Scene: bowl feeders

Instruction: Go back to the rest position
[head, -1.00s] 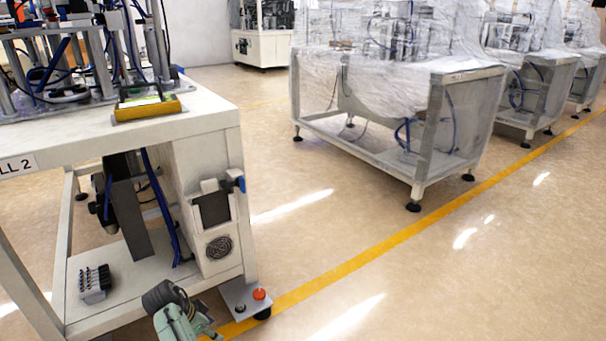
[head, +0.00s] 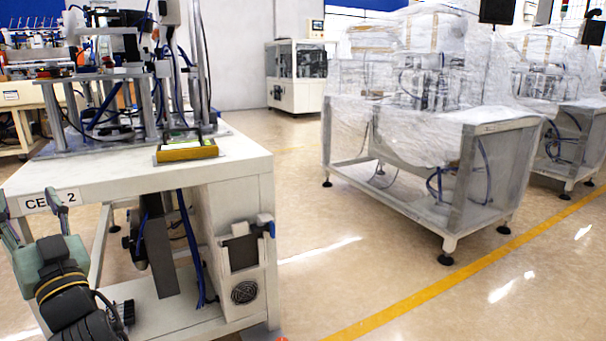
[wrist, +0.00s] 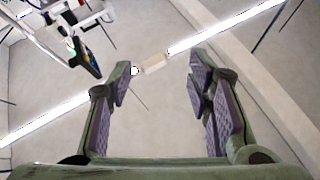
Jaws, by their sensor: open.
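My gripper (head: 30,207) is at the lower left of the head view, pointing up, in front of the white bench marked with a "CE… 2" label. Its two fingers are apart and nothing is between them. In the wrist view my gripper (wrist: 160,78) shows both fingers spread wide with purple-grey pads. Behind them are the ceiling and bright light strips, with no object held.
The white bench (head: 120,185) with a machine on top stands close on the left. Wrapped machines (head: 400,130) stand at the right. The floor (head: 330,270) between is clear.

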